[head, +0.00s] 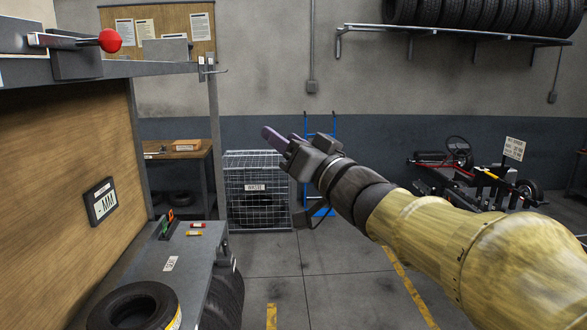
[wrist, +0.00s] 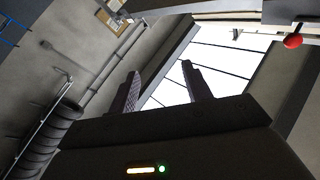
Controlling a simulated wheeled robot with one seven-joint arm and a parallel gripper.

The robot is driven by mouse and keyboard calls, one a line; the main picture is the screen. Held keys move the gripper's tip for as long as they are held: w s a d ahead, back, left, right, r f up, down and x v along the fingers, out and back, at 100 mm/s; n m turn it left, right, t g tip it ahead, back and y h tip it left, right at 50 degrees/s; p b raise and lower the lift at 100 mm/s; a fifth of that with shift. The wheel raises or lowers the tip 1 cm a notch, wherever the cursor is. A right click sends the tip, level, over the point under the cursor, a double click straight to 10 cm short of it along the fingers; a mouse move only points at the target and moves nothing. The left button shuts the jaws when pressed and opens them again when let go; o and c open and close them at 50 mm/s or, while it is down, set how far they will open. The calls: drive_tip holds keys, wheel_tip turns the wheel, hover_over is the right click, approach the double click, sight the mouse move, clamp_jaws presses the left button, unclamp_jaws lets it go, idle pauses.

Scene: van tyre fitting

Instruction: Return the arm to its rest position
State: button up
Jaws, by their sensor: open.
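My arm reaches in from the lower right of the head view, with my gripper (head: 276,139) at its end, raised in free air and pointing up to the left. In the wrist view my gripper (wrist: 160,85) shows two fingers standing apart with nothing between them. Behind them are the ceiling and a bright skylight or window. In the head view the fingers overlap and look like one.
A workbench (head: 165,262) with a tyre (head: 135,308) stands at left, below a shelf with a red-knobbed lever (head: 110,41). A wire cage (head: 256,190), blue hand truck (head: 320,208) and red-and-black kart (head: 470,175) stand behind. Tyres (head: 480,14) fill a wall rack. Floor between is open.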

drive_tip(key=w+d+f+m+g+h, duration=0.15)
drive_tip(key=d+f+h, duration=0.25)
drive_tip(key=f, duration=0.4)
drive_tip(key=d+f+m+h, duration=0.2)
drive_tip(key=d+f+h, duration=0.2)
drive_tip(key=f, duration=0.3)
drive_tip(key=w+d+f+m+g+h, duration=0.15)
drive_tip(key=d+f+h, duration=0.25)
drive_tip(key=f, duration=0.4)
drive_tip(key=s+d+f+g+h, duration=0.1)
drive_tip(key=s+f+g, duration=0.4)
drive_tip(key=s+f, duration=0.5)
drive_tip(key=s+d+f+g+h, duration=0.1)
drive_tip(key=s+d+f+g, duration=0.3)
drive_tip(key=s+f, duration=0.6)
drive_tip(key=shift+f+n+g, duration=0.4)
drive_tip(key=shift+f+g, duration=0.3)
drive_tip(key=shift+f, duration=0.05)
drive_tip(key=shift+d, duration=0.15)
